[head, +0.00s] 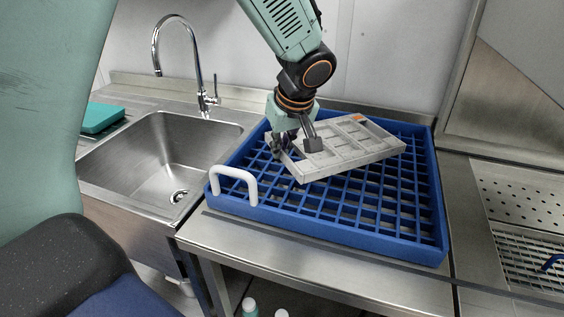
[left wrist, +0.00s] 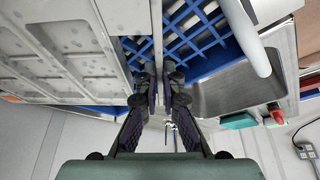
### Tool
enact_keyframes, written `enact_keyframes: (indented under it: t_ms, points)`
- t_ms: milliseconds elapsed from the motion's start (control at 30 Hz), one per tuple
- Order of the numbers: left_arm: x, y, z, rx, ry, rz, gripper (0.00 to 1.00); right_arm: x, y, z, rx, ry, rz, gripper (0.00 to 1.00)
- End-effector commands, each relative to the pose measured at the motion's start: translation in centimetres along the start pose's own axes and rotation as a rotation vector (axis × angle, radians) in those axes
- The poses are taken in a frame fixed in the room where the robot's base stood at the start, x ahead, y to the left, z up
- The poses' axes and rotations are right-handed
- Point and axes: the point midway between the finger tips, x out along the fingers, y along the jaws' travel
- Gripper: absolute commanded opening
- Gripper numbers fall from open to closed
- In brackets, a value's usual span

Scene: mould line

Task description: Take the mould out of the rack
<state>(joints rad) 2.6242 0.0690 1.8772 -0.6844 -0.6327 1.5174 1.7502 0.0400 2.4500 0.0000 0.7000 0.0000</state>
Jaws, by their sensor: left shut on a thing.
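The mould (head: 350,147), a flat light-grey tray with shallow compartments and an orange mark, is at the blue rack (head: 325,241) in the head view. It is tilted, and I cannot tell whether it touches the rack's grid. My left gripper (head: 297,147) is shut on the mould's left edge. In the left wrist view the mould (left wrist: 70,50) fills the upper left, and its edge runs between the fingers of the left gripper (left wrist: 161,95). The blue rack (left wrist: 205,50) shows behind it. My right gripper is not in view.
A steel sink (head: 165,160) with a tall tap (head: 197,70) lies left of the rack. A white handle (head: 234,179) rises from the rack's front left. A perforated steel surface (head: 520,215) is at the right. A teal block (head: 101,117) lies beyond the sink.

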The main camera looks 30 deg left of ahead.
Motion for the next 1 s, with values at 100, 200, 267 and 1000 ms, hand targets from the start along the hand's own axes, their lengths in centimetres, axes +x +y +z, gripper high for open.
enact_keyframes:
  t_ms: [100, 200, 267, 1000]
  points:
    - [-1.5, 0.1, -0.7, -0.003, 0.003, 0.004, 0.0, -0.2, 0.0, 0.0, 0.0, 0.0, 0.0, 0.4]
    - [-2.2, 0.1, -1.0, -0.001, 0.002, 0.003, 0.0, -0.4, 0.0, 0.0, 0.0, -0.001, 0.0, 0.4]
    - [-2.6, 0.1, -1.1, -0.001, 0.001, 0.003, 0.0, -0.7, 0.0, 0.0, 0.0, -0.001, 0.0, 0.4]
    - [-5.9, 0.1, -2.5, -0.001, 0.001, 0.002, 0.0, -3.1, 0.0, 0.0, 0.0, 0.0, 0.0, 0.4]
